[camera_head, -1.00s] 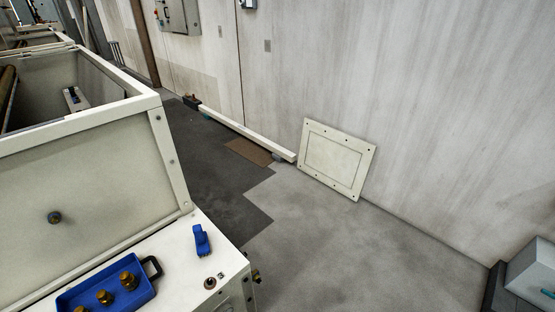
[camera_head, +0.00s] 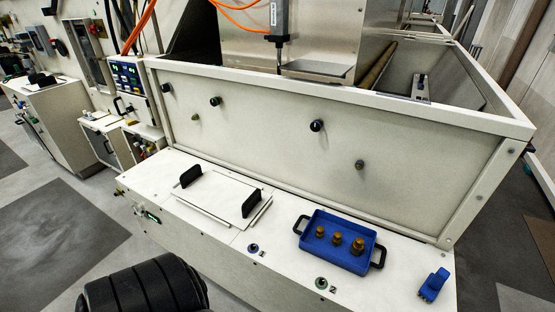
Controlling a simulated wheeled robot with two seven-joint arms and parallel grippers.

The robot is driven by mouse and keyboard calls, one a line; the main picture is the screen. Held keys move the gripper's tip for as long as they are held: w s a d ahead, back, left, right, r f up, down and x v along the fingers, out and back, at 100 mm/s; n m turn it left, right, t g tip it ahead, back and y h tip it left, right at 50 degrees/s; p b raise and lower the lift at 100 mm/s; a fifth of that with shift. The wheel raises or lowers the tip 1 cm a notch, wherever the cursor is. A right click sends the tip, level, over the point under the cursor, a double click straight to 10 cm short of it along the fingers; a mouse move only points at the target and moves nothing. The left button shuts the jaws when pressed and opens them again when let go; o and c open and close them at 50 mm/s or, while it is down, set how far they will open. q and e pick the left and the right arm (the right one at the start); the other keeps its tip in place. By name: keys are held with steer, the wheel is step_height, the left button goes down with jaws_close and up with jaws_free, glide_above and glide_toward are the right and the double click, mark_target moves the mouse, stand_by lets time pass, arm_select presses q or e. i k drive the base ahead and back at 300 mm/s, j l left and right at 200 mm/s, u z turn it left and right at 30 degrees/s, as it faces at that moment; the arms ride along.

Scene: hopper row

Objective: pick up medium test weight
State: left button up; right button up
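Three brass test weights stand upright in a blue tray (camera_head: 310,250) with black handles, on the white ledge in front of the hopper. They sit in a row and grow in size from left to right. The medium test weight (camera_head: 337,239) is in the middle, between the small one (camera_head: 320,231) and the large one (camera_head: 358,246). Nothing touches or covers it in this view. Neither of my grippers is in view.
A white lid plate (camera_head: 215,197) with two black handles lies on the ledge left of the tray. A blue object (camera_head: 433,284) stands at the ledge's right end. The hopper's upright front panel (camera_head: 260,155) rises behind the tray.

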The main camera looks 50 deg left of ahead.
mark_target(335, 240)
steer(key=u, duration=0.85)
